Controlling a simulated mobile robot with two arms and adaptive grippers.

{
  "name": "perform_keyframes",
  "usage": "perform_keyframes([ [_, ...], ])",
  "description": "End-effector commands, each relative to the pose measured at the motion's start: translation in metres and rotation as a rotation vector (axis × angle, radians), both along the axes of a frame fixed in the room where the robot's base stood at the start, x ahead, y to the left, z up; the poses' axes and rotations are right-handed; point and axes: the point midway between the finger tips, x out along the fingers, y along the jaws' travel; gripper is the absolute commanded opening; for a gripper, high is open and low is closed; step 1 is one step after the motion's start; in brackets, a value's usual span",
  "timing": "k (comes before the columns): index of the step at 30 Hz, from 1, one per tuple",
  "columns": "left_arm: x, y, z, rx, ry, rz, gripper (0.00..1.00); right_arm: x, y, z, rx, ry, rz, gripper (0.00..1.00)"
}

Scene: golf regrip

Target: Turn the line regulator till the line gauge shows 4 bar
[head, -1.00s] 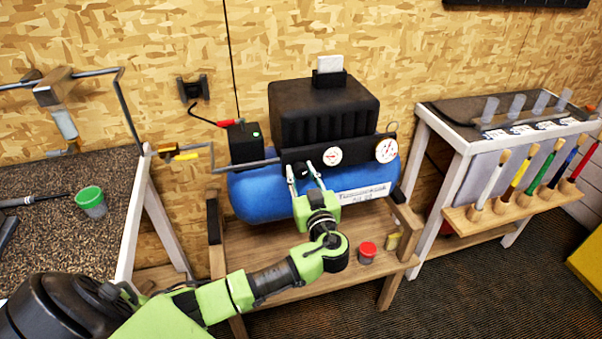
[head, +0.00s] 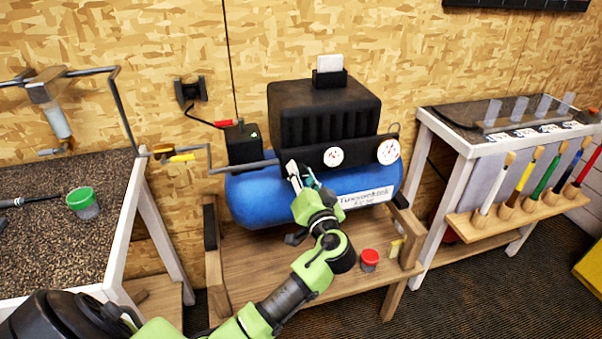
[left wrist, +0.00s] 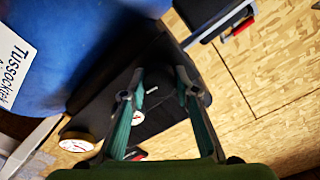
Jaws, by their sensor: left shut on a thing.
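The blue compressor (head: 258,200) has a black panel (head: 362,150) with a small white gauge (head: 333,157) and a larger one (head: 388,152). Both dials also show in the left wrist view, the small (left wrist: 138,117) and the large (left wrist: 76,142). Their readings are too small to tell, and I cannot tell by label which is the line gauge. My left gripper (head: 300,175) is at the panel, left of the small gauge, shut on the dark regulator knob (left wrist: 153,90), which the fingers mostly hide in the head view. My right gripper is not in view.
The compressor stands on a wooden bench (head: 240,275) with a red-capped jar (head: 370,260) on its front. A left table (head: 35,240) holds a green-capped jar (head: 83,202).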

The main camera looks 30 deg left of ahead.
Motion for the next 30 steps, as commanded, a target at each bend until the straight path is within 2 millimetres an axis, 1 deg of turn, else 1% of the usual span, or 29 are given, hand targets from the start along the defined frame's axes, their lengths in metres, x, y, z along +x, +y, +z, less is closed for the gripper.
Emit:
perform_keyframes([
  [1, 0.000, 0.000, 0.002, 0.025, 0.030, 0.000, 0.07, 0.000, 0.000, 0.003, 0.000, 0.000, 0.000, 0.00],
  [6, 0.001, -0.001, 0.002, 0.106, 0.123, -0.001, 0.07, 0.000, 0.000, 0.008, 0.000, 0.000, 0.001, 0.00],
  [12, 0.001, 0.000, 0.001, 0.174, 0.201, -0.001, 0.07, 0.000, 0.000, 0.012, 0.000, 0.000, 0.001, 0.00],
  [18, 0.001, -0.001, 0.001, 0.211, 0.243, -0.001, 0.07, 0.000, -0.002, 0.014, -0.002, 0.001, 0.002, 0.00],
  [30, 0.001, -0.001, 0.001, 0.223, 0.256, -0.002, 0.07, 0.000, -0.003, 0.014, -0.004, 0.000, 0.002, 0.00],
])
